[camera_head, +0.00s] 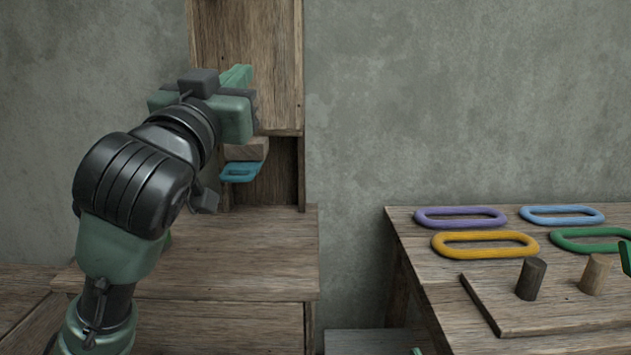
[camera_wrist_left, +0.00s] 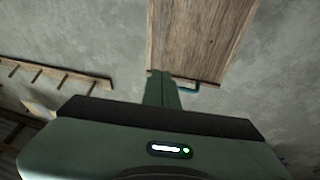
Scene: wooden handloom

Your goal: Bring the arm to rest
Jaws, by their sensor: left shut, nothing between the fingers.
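My left arm comes in from the left in the head view, and its gripper (camera_head: 237,76) is raised in front of the upright wooden board of the loom (camera_head: 240,35). The fingers are together with nothing between them. In the left wrist view the closed fingers (camera_wrist_left: 162,88) point toward the wooden board (camera_wrist_left: 195,40). A blue-teal handle (camera_head: 240,172) hangs under a wooden block (camera_head: 246,150) just below the gripper, apart from the fingers. Its edge also shows in the left wrist view (camera_wrist_left: 188,86). A small green piece at the right edge of the head view cannot be identified.
A wooden table (camera_head: 420,268) at the right bears a purple ring (camera_head: 460,224), a yellow ring (camera_head: 485,252), a blue ring (camera_head: 562,222) and a green ring (camera_head: 590,246). A board with two pegs (camera_head: 531,279) lies there. A wooden bench surface (camera_head: 255,260) lies below the arm. A pegged rail (camera_wrist_left: 50,75) shows at left.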

